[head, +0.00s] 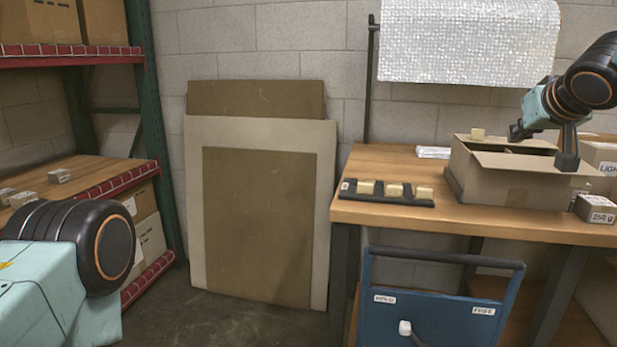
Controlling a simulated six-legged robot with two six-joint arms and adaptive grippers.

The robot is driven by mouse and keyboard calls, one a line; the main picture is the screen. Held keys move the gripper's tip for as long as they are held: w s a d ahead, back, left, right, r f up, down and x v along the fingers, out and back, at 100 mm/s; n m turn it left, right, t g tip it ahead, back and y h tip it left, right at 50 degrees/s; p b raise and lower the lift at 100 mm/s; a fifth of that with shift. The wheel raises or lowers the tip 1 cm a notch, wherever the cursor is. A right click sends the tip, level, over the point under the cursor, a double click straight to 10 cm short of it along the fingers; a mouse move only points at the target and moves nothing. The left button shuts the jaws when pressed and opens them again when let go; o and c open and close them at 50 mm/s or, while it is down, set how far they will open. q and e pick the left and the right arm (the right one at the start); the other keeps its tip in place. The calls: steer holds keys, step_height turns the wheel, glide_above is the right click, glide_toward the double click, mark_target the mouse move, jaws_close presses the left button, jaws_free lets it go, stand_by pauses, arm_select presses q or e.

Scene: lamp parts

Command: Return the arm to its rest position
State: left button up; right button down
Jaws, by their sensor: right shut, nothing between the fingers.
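My right arm comes in from the right edge over the wooden bench. Its gripper (567,160) is shut and empty, pointing down at the right part of an open cardboard box (490,182). From this angle I cannot tell whether the fingertips are over the box or in front of its rim. A teal and black part of my left arm fills the lower left corner. My left gripper is out of view.
The bench (380,216) also carries a black tray (425,204) with three cream blocks and small boxes (596,208) at right. A blue cart (430,302) stands in front. Shelving (165,130) is at left; panels (193,200) lean on the wall. The floor between is clear.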

steer(key=a+f+n+y, duration=0.2)
steer(key=a+f+y, duration=0.15)
steer(key=a, duration=0.35)
steer(key=s+a+f+g+p, duration=0.1)
steer(key=s+a+f, duration=0.2)
steer(key=f, duration=0.6)
steer(key=s+a+f+g+p, duration=0.1)
steer(key=s+a+f, duration=0.25)
steer(key=f, duration=0.45)
steer(key=s+a+f+g, duration=0.15)
steer(key=s+f, duration=0.25)
steer(key=f, duration=0.5)
steer(key=s+f+g+p, duration=0.1)
steer(key=s+f+g, duration=0.1)
steer(key=s+f, duration=0.4)
steer(key=s+f+g+h+p, duration=0.1)
steer(key=s+f+g, duration=0.2)
steer(key=s, duration=1.4)
steer(key=s+f+g+p, duration=0.1)
steer(key=s+f+g, duration=0.2)
steer(key=s+f, duration=0.6)
steer(key=shift+s+a+f+m, duration=0.3)
steer(key=shift+s+f, duration=0.1)
steer(key=shift+s, duration=0.85)
steer(key=shift+d, duration=0.1)
